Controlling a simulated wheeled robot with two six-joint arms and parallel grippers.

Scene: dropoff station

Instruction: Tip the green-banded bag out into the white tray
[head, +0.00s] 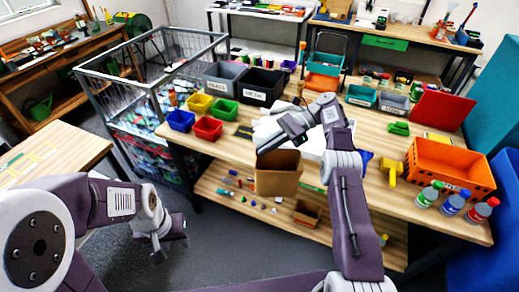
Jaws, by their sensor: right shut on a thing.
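A brown bag (278,178) hangs at the front edge of the wooden table, in front of the lower shelf. No green band shows on the side facing me. My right gripper (266,146) is at the bag's top rim and shut on it. The white tray (262,132) lies on the table behind the bag, largely hidden by my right arm; its contents cannot be made out. My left gripper (168,248) hangs low over the floor at left, away from the table and empty; its finger gap is unclear.
Yellow (199,103), green (224,112), blue (181,120) and red (207,128) bins stand left of the tray. An orange crate (447,167) and several capped bottles (453,204) stand at right. Several small items and a small brown box (307,213) lie on the lower shelf.

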